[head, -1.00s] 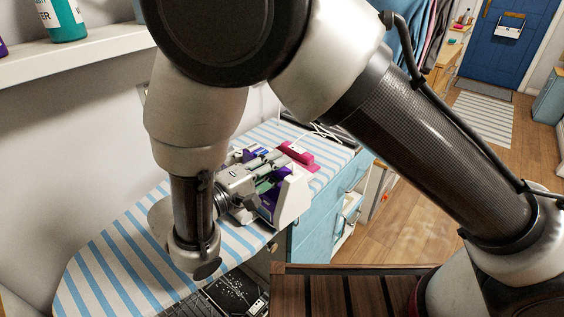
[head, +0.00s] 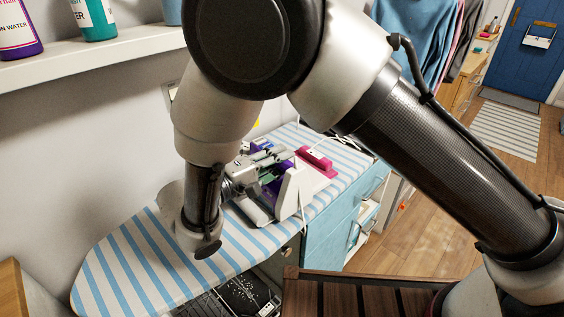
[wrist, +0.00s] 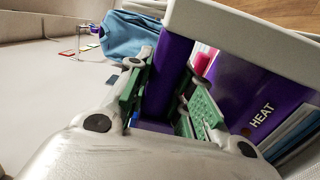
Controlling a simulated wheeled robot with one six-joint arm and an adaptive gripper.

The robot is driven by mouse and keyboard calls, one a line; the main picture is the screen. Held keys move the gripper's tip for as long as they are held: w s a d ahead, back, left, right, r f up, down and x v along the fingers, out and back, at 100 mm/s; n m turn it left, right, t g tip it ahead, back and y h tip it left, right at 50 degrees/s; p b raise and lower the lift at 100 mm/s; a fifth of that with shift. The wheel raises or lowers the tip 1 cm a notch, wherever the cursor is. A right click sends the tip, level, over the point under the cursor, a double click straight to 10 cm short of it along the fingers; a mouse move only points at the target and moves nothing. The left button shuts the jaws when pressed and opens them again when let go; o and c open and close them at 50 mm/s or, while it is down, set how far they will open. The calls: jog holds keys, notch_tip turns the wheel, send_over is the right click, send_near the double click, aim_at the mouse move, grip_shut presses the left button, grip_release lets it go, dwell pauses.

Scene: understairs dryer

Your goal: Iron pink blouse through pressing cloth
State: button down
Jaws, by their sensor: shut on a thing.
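My gripper (head: 262,180) is shut on the purple handle (wrist: 168,75) of a white and purple iron (head: 288,194), over the ironing board's striped top (head: 215,236). In the wrist view its green-padded fingers (wrist: 160,100) sit on both sides of the handle. A purple panel of the iron reads HEAT. A bright pink folded thing (head: 318,163), perhaps the blouse, lies on the board just beyond the iron. A pale flat patch shows between them; I cannot tell whether it is the pressing cloth. The iron's sole is hidden, so contact below it is unclear.
A shelf with bottles (head: 95,18) runs along the wall above the board. A blue cabinet (head: 338,232) stands at the board's right, and a dark slatted wooden surface (head: 350,296) is in front. Blue clothes (head: 420,38) hang behind. Bare striped board lies to the left.

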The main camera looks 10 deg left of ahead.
aim_at(288, 172)
jog(key=shift+w+a+f, duration=0.1)
jog(key=shift+w+a, duration=0.15)
jog(key=shift+a, duration=0.05)
jog(key=s+d, duration=0.3)
jog(key=shift+s+d, duration=0.25)
jog(key=shift+d, duration=0.1)
dwell(0.4)
jog(key=shift+s+d+r, duration=0.2)
jog(key=shift+s+d, duration=0.05)
jog(key=shift+d, duration=0.05)
jog(key=shift+r, duration=0.1)
